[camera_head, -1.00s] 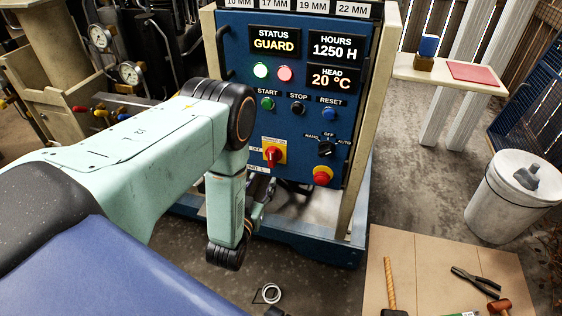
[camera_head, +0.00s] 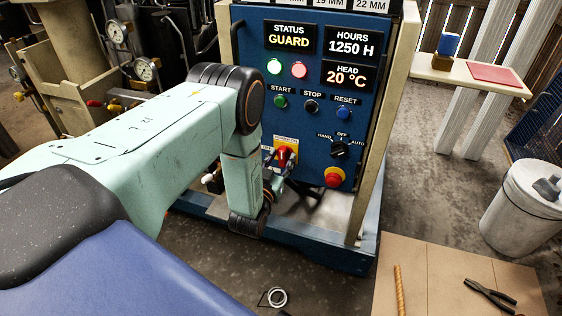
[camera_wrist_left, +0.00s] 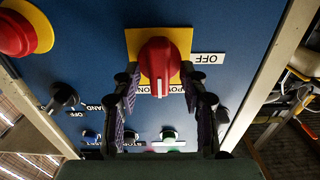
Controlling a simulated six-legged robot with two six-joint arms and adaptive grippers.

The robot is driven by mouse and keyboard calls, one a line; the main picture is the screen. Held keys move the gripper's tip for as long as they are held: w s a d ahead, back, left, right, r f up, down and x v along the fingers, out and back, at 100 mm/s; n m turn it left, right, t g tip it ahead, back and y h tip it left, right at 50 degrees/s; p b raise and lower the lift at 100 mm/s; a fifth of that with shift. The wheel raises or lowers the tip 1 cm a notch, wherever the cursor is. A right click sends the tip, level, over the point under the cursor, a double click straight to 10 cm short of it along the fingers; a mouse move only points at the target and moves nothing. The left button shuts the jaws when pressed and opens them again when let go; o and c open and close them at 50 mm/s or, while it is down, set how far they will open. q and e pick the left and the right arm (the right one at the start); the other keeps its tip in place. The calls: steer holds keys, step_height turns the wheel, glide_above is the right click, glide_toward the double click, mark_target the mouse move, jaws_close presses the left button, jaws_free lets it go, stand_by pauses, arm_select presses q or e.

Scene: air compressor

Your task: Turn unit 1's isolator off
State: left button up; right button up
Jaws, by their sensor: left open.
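The isolator is a red rotary knob (camera_head: 283,155) on a yellow plate, low on the left of the blue panel. In the left wrist view the red knob (camera_wrist_left: 158,58) fills the upper middle, and its white mark points down toward the POWER ON label (camera_wrist_left: 177,89). The OFF label (camera_wrist_left: 207,58) is to its right there. My left gripper (camera_wrist_left: 160,76) is open, with one finger on each side of the knob; contact is not clear. In the head view the left gripper (camera_head: 277,178) is partly hidden behind my arm. My right gripper is not in view.
The red emergency button (camera_head: 334,177) and the mode selector (camera_head: 340,148) are right of the isolator. START (camera_head: 280,102), STOP (camera_head: 312,106) and RESET (camera_head: 343,112) buttons are above. The status display (camera_head: 289,38) reads GUARD. A cream frame post (camera_head: 385,120) edges the panel.

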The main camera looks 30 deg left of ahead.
arm_select(q)
jaws_close()
stand_by(0.4)
steer(key=shift+n, duration=0.4)
steer(key=n, duration=0.3)
steer(key=shift+a, duration=0.1)
steer(key=n, duration=0.4)
steer(key=shift+a+n, duration=0.1)
steer(key=shift+n, duration=0.2)
steer(key=n+b, duration=0.1)
steer(key=n, duration=0.3)
steer(key=shift+f, duration=0.15)
steer(key=n+b, duration=0.1)
steer(key=n, duration=0.4)
steer(key=shift+s+f, duration=0.1)
steer(key=shift+f, duration=0.05)
steer(key=shift+n, duration=0.4)
